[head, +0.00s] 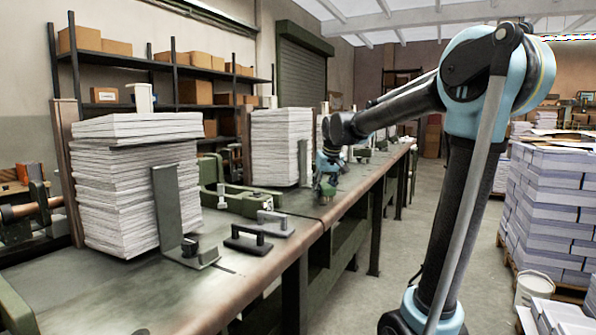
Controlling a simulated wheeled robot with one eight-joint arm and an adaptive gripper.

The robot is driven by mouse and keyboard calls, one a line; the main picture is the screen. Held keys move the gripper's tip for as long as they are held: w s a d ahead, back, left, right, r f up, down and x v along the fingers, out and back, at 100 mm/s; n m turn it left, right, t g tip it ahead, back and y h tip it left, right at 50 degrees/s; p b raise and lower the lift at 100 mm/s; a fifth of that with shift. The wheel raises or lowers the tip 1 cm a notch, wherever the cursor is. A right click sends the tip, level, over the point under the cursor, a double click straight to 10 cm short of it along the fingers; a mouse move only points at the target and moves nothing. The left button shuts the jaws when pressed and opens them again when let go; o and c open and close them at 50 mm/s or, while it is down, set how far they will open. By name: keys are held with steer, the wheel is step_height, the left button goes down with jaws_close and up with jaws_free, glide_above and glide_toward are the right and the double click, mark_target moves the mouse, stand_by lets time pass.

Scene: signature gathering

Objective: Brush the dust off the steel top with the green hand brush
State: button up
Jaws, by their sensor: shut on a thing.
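The steel top (105,294) is the long grey bench surface running from the front left toward the back, with a worn brownish front edge. My gripper (328,186) is low over the front edge of the bench, at mid-length, with my arm reaching in from the right. It is shut on a small greenish thing, which looks like the green hand brush (327,192). The brush is small here and partly hidden by the gripper, so I cannot tell whether its bristles touch the top. Dust cannot be made out at this distance.
Tall paper stacks (130,190) and (281,145) stand on the bench behind metal brackets. Green clamp fittings (235,200) and a dark handle (248,239) lie between them and my gripper. A pallet of paper (550,205) and a white bucket (533,288) stand at right.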

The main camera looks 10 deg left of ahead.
steer(key=shift+s+d, duration=0.3)
steer(key=shift+d, duration=0.45)
steer(key=shift+s+d, duration=0.3)
steer(key=shift+d, duration=0.4)
steer(key=shift+a+r, duration=0.1)
steer(key=shift+r, duration=4.05)
